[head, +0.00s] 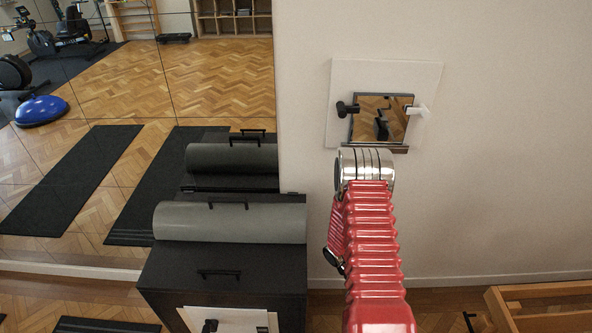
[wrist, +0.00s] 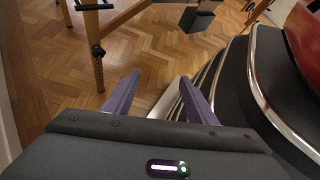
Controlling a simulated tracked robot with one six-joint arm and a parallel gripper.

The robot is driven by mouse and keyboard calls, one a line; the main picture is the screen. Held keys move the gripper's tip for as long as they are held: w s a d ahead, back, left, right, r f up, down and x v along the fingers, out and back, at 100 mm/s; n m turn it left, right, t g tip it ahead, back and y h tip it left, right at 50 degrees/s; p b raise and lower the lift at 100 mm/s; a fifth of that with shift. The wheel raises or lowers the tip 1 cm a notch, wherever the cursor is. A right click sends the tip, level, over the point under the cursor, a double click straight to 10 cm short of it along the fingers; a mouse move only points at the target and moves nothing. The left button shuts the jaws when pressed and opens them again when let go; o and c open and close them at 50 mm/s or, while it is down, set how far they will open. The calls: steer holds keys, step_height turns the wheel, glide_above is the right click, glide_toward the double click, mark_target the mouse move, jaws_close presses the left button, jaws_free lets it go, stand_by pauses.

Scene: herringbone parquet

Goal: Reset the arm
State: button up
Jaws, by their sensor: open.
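My gripper (wrist: 160,76) shows in the wrist view with its two purple fingers apart and nothing between them. Parquet floor (wrist: 160,45) lies beyond the fingertips. In the head view my red ribbed arm reaches up from the bottom edge to a metal-banded end, just below a white wall panel (head: 340,80). The gripper's fingers cannot be made out in the head view.
The white panel carries a small mirror-like square (head: 381,118), a black knob (head: 347,109) and a white knob (head: 417,110). A black cabinet (head: 270,265) with a grey roll (head: 235,222) stands left. A wooden frame (head: 545,300) is at lower right. A large mirror covers the left.

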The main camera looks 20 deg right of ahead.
steer(key=w+a+r+m+t+y, duration=0.1)
steer(key=w+a+r+m+t, duration=0.15)
steer(key=a+r, duration=0.4)
steer(key=w+a+r+m+t+y, duration=0.1)
steer(key=w+a+r+m+t, duration=0.15)
steer(key=r, duration=0.65)
steer(key=w+a+r+m+t+y, duration=0.1)
steer(key=w+a+r+m+t, duration=0.15)
steer(key=a+r, duration=0.4)
steer(key=s+a+r+t, duration=0.1)
steer(key=a+r+t, duration=0.2)
steer(key=r, duration=0.5)
steer(key=s+a+r+t, duration=0.1)
steer(key=a+r+t, duration=0.2)
steer(key=r, duration=0.4)
steer(key=s+a+r+t+y, duration=0.1)
steer(key=a+r+t, duration=0.2)
steer(key=a+r, duration=0.2)
steer(key=shift+a+r+n, duration=0.2)
steer(key=shift+r+n, duration=0.25)
steer(key=shift+r, duration=1.35)
